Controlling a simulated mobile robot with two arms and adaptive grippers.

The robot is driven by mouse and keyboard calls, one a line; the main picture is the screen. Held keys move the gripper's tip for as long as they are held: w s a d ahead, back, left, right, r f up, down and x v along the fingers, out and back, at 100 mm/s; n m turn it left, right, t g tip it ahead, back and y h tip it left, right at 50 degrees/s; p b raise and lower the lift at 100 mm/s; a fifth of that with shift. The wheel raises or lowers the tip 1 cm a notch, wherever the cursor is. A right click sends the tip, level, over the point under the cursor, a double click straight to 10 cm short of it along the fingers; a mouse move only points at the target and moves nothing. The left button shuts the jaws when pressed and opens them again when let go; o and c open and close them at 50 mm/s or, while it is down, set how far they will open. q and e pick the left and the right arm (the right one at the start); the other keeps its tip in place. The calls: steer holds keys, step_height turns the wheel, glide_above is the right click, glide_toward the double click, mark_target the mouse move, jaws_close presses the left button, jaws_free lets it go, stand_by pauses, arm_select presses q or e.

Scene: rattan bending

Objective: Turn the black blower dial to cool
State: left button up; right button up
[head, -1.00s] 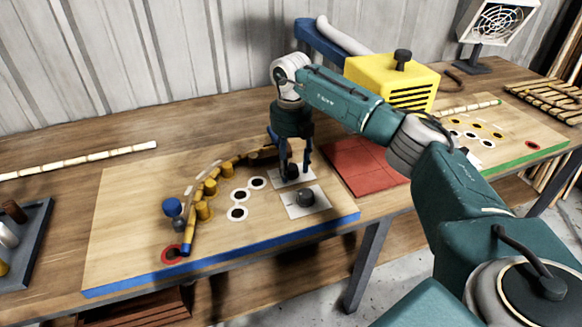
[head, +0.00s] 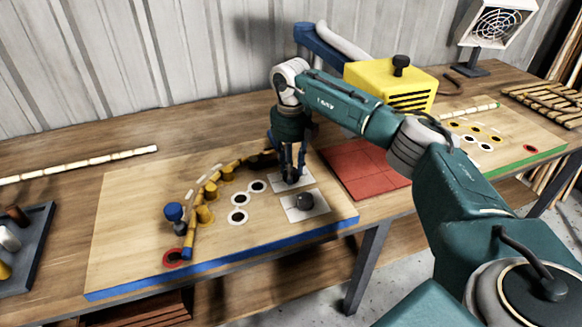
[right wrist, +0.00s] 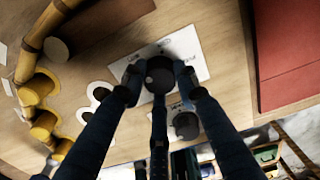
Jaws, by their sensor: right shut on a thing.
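A dark round dial (head: 290,181) sits on a white plate (head: 278,185) at the back right of the blue-edged board. My right gripper (head: 291,172) reaches down over it and is shut on it. In the right wrist view, the blue fingers press around the black dial (right wrist: 159,76), with its white plate (right wrist: 195,62) beneath. The fingers hide part of the dial, and I cannot read the plate's marks. A second dark grey dial (head: 304,201) stands on its own white plate nearer the front edge. My left gripper is not in view.
Yellow pegs (head: 204,214) hold a bent rattan pole left of the dials. A red mat (head: 365,167) lies to the right. A yellow box (head: 390,85) with a black knob stands behind it. A tray (head: 30,245) sits at far left.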

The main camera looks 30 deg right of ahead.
steer(key=n, duration=0.4)
steer(key=shift+n+p, duration=0.3)
steer(key=shift+p, duration=0.05)
steer(key=shift+n, duration=2)
steer(key=o, duration=1.2)
steer(key=shift+c, duration=0.2)
steer(key=shift+r, duration=0.2)
step_height(320, 180, up, 12)
steer(key=shift+f, duration=0.2)
